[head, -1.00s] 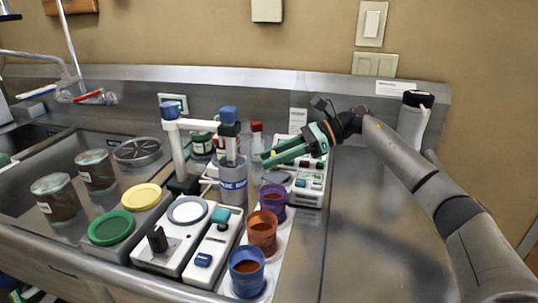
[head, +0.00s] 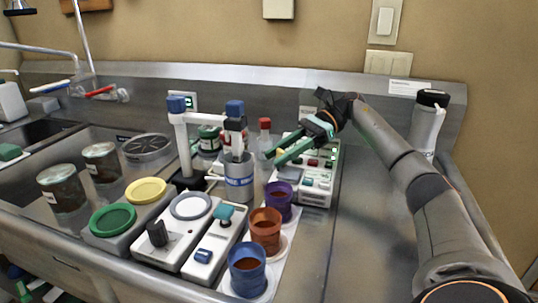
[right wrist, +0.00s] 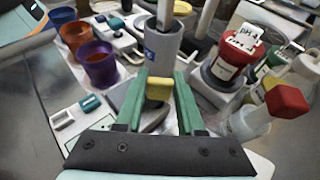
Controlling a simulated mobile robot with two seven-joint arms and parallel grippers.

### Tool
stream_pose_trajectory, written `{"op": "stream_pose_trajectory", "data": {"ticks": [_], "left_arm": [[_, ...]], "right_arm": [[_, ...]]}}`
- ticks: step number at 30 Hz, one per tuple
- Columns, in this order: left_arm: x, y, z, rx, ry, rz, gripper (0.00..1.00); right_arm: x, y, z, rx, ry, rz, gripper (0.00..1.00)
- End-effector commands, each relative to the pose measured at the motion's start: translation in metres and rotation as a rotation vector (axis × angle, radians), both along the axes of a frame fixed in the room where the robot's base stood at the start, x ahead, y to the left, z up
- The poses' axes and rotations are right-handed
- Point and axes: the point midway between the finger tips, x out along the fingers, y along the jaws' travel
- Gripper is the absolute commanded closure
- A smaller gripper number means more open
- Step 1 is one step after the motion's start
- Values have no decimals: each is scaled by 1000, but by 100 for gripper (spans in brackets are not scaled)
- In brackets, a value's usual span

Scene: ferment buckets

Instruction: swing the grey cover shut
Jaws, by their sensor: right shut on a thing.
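My right gripper (head: 281,158) has green fingers and reaches in from the right, over the white device (head: 318,180) with buttons. In the right wrist view its fingers (right wrist: 159,92) are shut on a small yellow tab (right wrist: 159,87). A grey flat part, apparently the grey cover (right wrist: 154,118), shows between and below the fingers, partly hidden by them. In the head view the grey cover (head: 289,173) lies just below the fingertips; its exact tilt is hard to tell. My left gripper is not in view.
A grey cylinder (head: 238,182) with a blue label stands left of the fingers. Purple (head: 278,203), orange (head: 265,232) and blue (head: 247,272) cups stand in front. A red-capped bottle (right wrist: 247,122) is close to the right gripper. The steel counter at right is mostly clear.

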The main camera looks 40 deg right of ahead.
Motion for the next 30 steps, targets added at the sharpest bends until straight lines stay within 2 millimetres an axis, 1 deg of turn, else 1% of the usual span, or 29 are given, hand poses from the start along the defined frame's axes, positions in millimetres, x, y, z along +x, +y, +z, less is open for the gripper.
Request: {"op": "stream_pose_trajectory", "data": {"ticks": [11,12,18,20,27,30], "left_arm": [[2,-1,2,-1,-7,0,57],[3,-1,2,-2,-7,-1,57],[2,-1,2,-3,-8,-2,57],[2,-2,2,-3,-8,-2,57],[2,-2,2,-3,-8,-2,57],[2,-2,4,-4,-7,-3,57]], "right_arm": [[-2,-1,0,-1,-1,6,100],[-2,-1,0,-1,-1,6,62],[-2,-1,0,0,0,5,39],[-1,-1,0,0,0,4,32],[-1,-1,0,0,-1,4,32],[-2,-4,2,0,-1,3,32]]}}
